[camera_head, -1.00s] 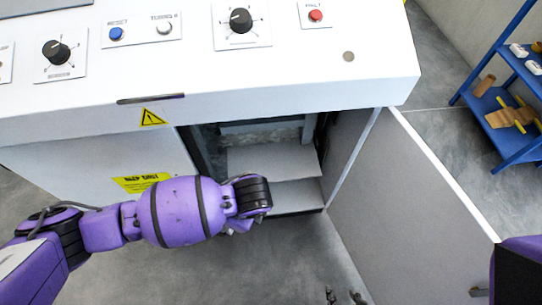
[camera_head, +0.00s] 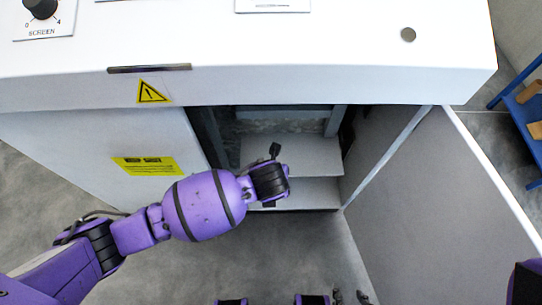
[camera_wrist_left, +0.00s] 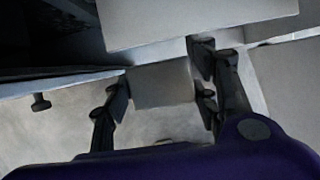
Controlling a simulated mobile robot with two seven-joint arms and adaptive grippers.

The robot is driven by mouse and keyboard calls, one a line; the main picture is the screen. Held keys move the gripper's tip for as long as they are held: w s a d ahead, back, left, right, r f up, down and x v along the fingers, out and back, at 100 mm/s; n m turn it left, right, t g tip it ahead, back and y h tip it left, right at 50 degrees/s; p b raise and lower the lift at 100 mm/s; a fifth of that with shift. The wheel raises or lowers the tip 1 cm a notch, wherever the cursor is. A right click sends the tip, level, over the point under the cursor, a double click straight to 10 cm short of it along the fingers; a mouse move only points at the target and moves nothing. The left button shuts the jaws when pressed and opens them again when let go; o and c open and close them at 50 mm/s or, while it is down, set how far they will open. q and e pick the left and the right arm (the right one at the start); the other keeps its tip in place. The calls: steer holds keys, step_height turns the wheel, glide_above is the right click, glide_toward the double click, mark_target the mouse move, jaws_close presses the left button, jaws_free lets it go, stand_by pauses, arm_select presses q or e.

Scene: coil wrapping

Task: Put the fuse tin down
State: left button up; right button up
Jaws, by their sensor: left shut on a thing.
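My left gripper (camera_wrist_left: 160,80) is shut on the fuse tin (camera_wrist_left: 162,86), a plain pale grey piece between the two black fingers in the left wrist view. In the head view my left wrist (camera_head: 268,182) is in front of the open cabinet's shelves and hides the tin. The upper shelf (camera_head: 310,155) and the lower shelf (camera_head: 315,193) are pale grey and look bare where they show. In the left wrist view a pale shelf panel (camera_wrist_left: 205,20) lies just beyond the tin.
The cabinet door (camera_head: 440,190) stands open on the right. A closed panel with a yellow label (camera_head: 145,166) is left of the opening. The white console (camera_head: 300,65) overhangs the shelves. A blue rack (camera_head: 528,125) stands at the far right. The floor in front is clear.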

arm_select(q)
steer(key=w, duration=0.3)
steer(key=w+f+b, duration=0.1)
steer(key=w, duration=0.3)
steer(key=w+f+b, duration=0.1)
steer(key=w, duration=0.3)
steer(key=shift+f, duration=0.1)
steer(key=shift+f+b, duration=0.5)
steer(key=shift+f, duration=0.3)
steer(key=f, duration=0.1)
steer(key=f+b, duration=0.1)
steer(key=f, duration=0.1)
steer(key=shift+w+f, duration=0.2)
steer(key=shift+w, duration=0.05)
steer(key=shift+r, duration=0.1)
arm_select(e)
steer(key=shift+g, duration=0.3)
steer(key=f, duration=0.1)
steer(key=s+f, duration=0.2)
steer(key=f, duration=0.1)
steer(key=shift+d, duration=0.3)
steer(key=shift+w, duration=0.15)
arm_select(q)
steer(key=o, duration=1.2)
steer(key=shift+o, duration=0.2)
arm_select(e)
steer(key=shift+w+r, duration=0.1)
steer(key=shift+w, duration=0.2)
